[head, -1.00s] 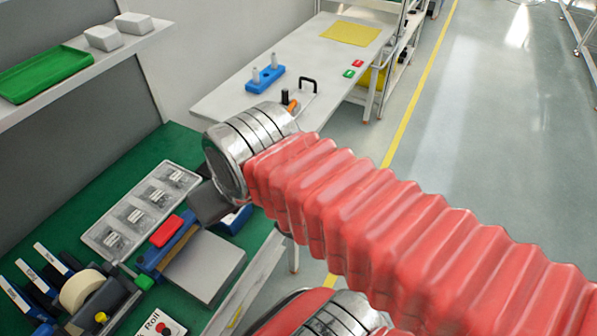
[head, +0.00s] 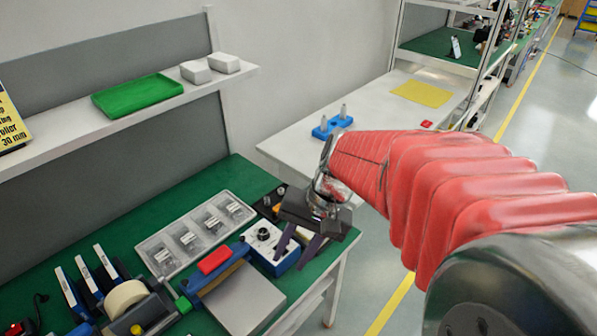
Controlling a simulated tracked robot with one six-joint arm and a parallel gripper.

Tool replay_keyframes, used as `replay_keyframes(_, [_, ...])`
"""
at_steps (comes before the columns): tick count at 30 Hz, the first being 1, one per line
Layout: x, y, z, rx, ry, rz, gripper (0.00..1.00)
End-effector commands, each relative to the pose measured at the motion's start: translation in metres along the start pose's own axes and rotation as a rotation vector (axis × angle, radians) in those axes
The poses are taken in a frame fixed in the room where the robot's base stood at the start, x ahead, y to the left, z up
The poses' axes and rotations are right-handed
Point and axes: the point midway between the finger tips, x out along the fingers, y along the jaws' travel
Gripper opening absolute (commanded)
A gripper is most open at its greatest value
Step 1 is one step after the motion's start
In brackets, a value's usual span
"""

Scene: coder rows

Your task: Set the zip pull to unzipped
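I cannot make out a zip pull in this view. My gripper (head: 289,262) points down over the right end of the green bench. Its two dark fingers are apart, with nothing visible between them. They are in front of a blue and white box with a black knob (head: 262,234), at its right side; I cannot tell whether they touch it. Part of a dark item with small round metal pieces (head: 273,203) shows behind the box, and my gripper body hides the rest of that spot.
A clear tray with several compartments (head: 160,262) lies left of the box. A blue device with a red top (head: 214,260) and a grey plate (head: 245,300) sit in front. A tape dispenser (head: 126,298) stands left. A shelf (head: 60,136) overhangs the back.

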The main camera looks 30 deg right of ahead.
Motion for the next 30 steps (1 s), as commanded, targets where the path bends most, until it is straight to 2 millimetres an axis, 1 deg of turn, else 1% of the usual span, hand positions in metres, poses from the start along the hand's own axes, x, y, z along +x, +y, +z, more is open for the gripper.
replay_keyframes(1, [0.004,0.004,-0.006,0.055,-0.03,-0.021,0.31])
replay_keyframes(6, [0.013,0.014,-0.026,0.224,-0.118,-0.111,0.31])
replay_keyframes(11, [0.021,0.025,-0.047,0.382,-0.196,-0.207,0.31])
replay_keyframes(17, [0.028,0.042,-0.076,0.575,-0.281,-0.343,0.31])
replay_keyframes(23, [0.035,0.067,-0.107,0.762,-0.354,-0.495,0.31])
replay_keyframes(26, [0.037,0.082,-0.123,0.852,-0.386,-0.578,0.31])
replay_keyframes(30, [0.041,0.107,-0.144,0.975,-0.426,-0.7,0.31])
